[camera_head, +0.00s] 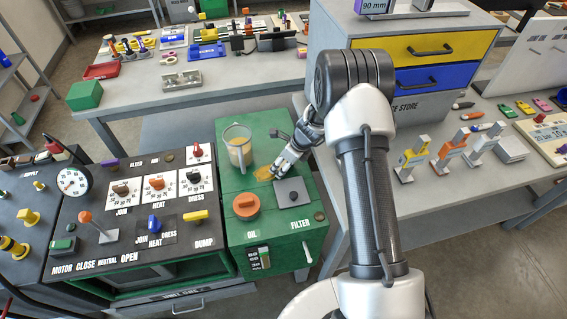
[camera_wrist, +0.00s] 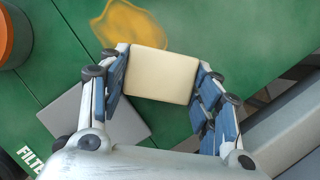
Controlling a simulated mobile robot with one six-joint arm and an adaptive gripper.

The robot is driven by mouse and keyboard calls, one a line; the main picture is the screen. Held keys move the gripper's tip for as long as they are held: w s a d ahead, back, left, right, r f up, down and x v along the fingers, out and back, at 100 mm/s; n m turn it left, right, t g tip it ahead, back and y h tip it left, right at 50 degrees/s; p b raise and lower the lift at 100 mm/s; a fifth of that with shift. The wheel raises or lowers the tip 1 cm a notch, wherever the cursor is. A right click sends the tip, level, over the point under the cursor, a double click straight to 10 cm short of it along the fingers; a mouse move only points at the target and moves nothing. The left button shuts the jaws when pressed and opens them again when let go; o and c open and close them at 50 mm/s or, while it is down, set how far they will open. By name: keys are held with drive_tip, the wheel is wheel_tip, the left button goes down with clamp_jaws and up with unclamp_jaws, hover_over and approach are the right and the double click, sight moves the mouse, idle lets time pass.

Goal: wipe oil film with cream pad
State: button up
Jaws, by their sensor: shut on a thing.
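In the wrist view the cream pad (camera_wrist: 161,75) is held between the blue-lined fingers of my gripper (camera_wrist: 160,85), which is shut on its two sides. The oil film (camera_wrist: 130,22) is a yellow-brown smear on the green top, just beyond the pad's far edge; the pad overlaps its near end in the picture. In the head view the oil film (camera_head: 264,173) shows on the green oil unit (camera_head: 235,182), with my gripper (camera_head: 278,168) low beside it. Whether the pad touches the surface I cannot tell. The pad is mostly hidden in the head view.
On the green unit stand a clear jar (camera_head: 238,147), an orange cap (camera_head: 246,205) and a grey plate (camera_head: 292,192) near the FILTER label. The black control panel (camera_head: 130,245) with knobs adjoins on the left. A grey bench (camera_head: 385,200) lies to the right.

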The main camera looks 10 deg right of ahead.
sight(249, 175)
drive_tip(key=shift+a, duration=0.15)
drive_tip(key=shift+s+a, duration=0.1)
drive_tip(key=shift+a, duration=1.7)
drive_tip(key=shift+a+f+p, duration=0.15)
drive_tip(key=shift+a+p, duration=0.3)
drive_tip(key=shift+a, duration=1.45)
drive_tip(key=shift+a+f+p, duration=0.1)
drive_tip(key=shift+a+p, duration=0.3)
drive_tip(key=shift+a, duration=1.45)
drive_tip(key=shift+d, duration=0.1)
drive_tip(key=shift+d+r, duration=0.1)
drive_tip(key=shift+d, duration=5.6)
drive_tip(key=shift+a, duration=0.1)
